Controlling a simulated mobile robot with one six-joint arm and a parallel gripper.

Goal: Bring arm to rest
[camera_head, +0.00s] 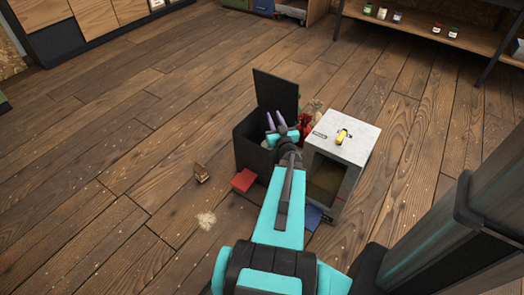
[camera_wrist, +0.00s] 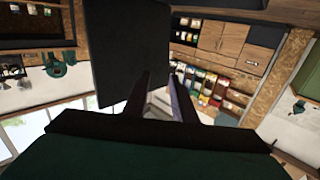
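My arm, teal and black, reaches from the bottom of the head view toward a black bin with its lid raised. My gripper (camera_head: 277,122) is over the black bin (camera_head: 254,141), with its two fingers apart and nothing visible between them.
A red flap (camera_head: 243,181) lies at the bin's front. Floor at left is mostly clear.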

